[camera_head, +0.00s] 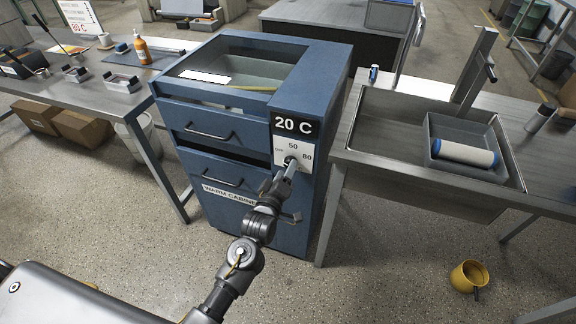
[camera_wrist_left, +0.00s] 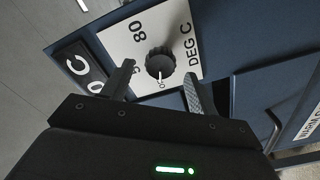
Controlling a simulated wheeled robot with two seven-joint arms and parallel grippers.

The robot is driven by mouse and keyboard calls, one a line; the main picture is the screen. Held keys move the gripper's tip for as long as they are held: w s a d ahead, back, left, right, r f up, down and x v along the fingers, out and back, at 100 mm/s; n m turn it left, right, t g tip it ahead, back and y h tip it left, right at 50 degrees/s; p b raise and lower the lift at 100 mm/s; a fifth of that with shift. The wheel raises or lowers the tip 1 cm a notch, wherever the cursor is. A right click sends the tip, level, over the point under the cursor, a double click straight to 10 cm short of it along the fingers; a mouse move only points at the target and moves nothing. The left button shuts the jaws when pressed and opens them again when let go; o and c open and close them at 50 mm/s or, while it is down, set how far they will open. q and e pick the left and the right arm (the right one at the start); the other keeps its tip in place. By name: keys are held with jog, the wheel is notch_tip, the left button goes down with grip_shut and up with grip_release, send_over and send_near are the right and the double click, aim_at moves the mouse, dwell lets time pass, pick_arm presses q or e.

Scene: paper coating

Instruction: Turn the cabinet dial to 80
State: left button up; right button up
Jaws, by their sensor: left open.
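The blue warm cabinet (camera_head: 231,110) stands in the centre of the head view, and its display (camera_head: 294,125) reads 20 C. Below the display is a white dial plate (camera_head: 281,148) with 50 and 80 marked. The dark round dial (camera_wrist_left: 160,63) shows in the left wrist view, its white mark at its lower edge, away from the 80. My left gripper (camera_head: 287,171) is open in front of the dial. In the left wrist view its fingers (camera_wrist_left: 158,72) are on either side of the dial; I cannot tell whether they touch it. My right gripper is not in view.
A sign reading 80 C (camera_head: 82,18) stands on the left bench (camera_head: 60,88). A sink (camera_head: 385,120) with a grey tray (camera_head: 488,136) and white roll (camera_head: 465,153) is at right. A yellow pot (camera_head: 468,275) is on the floor. Cabinet drawer handles (camera_head: 208,134) stick out left of the dial.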

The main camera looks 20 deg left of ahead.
pick_arm(q)
jog(key=w, duration=0.2)
jog(key=shift+w+d, duration=0.1)
jog(key=shift+w, duration=0.25)
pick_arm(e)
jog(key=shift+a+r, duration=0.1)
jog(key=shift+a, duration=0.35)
pick_arm(q)
jog(key=shift+c, duration=0.2)
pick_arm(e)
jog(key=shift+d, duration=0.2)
pick_arm(q)
jog(key=c, duration=0.9)
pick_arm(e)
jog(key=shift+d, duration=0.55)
